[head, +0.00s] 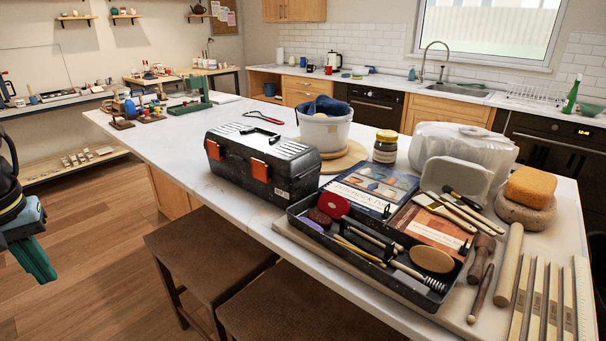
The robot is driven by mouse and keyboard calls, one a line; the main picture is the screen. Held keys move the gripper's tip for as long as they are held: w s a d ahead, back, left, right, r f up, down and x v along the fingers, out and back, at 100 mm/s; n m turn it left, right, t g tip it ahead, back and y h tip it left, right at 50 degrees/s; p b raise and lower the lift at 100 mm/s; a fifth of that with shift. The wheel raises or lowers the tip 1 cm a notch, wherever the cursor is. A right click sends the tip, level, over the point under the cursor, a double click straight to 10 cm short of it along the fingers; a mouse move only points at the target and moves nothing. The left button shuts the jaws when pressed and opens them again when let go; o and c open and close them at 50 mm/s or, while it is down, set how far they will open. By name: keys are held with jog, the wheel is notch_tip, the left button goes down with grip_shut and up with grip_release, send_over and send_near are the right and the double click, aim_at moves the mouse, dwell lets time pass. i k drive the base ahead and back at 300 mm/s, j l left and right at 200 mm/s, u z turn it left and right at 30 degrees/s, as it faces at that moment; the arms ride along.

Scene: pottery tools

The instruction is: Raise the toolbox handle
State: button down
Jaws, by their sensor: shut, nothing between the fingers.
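The black toolbox (262,170) stands closed on the white island counter, left of its middle. It has two orange latches on its front and pale ridged panels on its lid. Its dark handle (262,139) appears to lie flat along the top, between the panels; its exact outline is hard to make out. My gripper (40,266), with teal fingers, is at the far left edge of the head view, partly cut off by the frame. It is shut and empty, pointing down, well apart from the toolbox and left of the counter.
An open black tool tray (375,262) lies right of the toolbox, in front of books. Red-handled pliers (263,118) lie behind the toolbox.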

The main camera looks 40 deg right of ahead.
aim_at(278, 135)
jog(key=z, duration=1.15)
